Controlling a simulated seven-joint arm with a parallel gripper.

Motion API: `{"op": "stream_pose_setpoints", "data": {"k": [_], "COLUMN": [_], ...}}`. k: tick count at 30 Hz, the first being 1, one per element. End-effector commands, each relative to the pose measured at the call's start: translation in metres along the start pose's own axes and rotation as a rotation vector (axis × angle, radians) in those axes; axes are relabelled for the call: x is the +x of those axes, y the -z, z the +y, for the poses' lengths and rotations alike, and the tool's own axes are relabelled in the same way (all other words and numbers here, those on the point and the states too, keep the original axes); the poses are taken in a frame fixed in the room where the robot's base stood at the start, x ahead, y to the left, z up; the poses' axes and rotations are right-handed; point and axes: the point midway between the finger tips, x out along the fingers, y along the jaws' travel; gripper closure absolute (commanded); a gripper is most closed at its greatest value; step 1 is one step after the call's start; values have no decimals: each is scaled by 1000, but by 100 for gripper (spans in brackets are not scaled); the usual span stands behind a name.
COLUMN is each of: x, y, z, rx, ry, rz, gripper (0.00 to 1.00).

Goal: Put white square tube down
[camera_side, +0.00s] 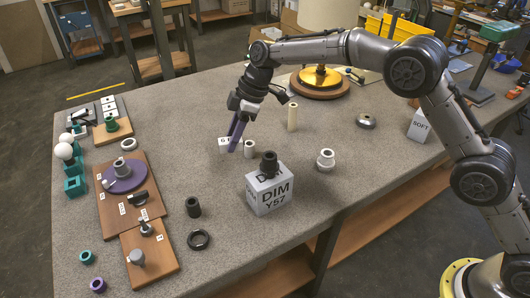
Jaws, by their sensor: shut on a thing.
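I cannot tell whether the tube's base touches the table.
A tall cream tube (292,117) and a white ringed part (326,160) stand to the right. Wooden boards (128,211) with parts lie left.

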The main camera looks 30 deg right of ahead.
Motion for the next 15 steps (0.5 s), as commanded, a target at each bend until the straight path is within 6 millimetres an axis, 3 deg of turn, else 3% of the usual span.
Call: {"op": "stream_pose_setpoints", "data": {"k": [7, 15], "x": [-54, -93], "y": [-77, -158], "z": [0, -27], "rx": [172, 342], "ry": [-70, -143], "rz": [6, 3], "gripper": [100, 100]}}
